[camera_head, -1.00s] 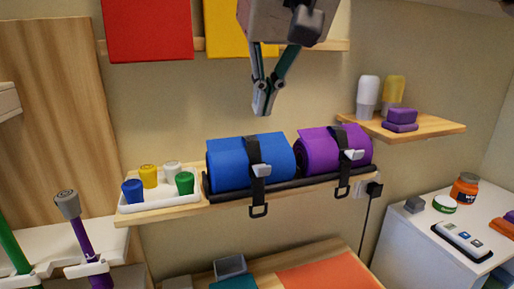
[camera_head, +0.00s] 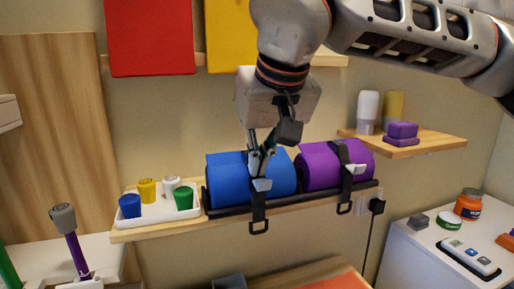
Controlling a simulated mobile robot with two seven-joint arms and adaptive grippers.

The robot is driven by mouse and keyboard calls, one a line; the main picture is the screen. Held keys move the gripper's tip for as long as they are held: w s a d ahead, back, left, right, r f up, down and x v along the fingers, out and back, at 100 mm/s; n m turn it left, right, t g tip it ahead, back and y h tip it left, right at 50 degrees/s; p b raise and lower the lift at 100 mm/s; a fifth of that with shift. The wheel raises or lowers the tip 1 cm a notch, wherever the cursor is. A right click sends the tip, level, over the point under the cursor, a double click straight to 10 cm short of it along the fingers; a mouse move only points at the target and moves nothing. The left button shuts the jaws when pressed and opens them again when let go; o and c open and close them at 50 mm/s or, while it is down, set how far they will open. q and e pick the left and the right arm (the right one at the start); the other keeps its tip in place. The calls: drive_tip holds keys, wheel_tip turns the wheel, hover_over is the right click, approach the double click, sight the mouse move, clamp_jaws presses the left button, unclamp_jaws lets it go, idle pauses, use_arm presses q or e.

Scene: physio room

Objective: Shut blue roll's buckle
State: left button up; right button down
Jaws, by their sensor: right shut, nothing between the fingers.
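The blue roll (camera_head: 225,177) lies on a black tray on the wall shelf. A black strap (camera_head: 258,211) runs down its front and ends in a black loop below the shelf edge. Its grey buckle (camera_head: 262,184) sits on the strap at the roll's front. My right gripper (camera_head: 257,173) points down, shut and empty, with its fingertips in front of the roll just above the buckle. I cannot tell whether they touch it. The gripper hides the upper strap. My left gripper is not in view.
A purple roll (camera_head: 318,167) with its own strap and buckle (camera_head: 357,168) lies close on the right. A white tray (camera_head: 160,219) of coloured pots stands on the left. A small shelf (camera_head: 432,143) with bottles and purple blocks is at the right.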

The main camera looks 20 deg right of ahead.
drive_tip(key=shift+s+f, duration=0.15)
drive_tip(key=shift+s, duration=0.8)
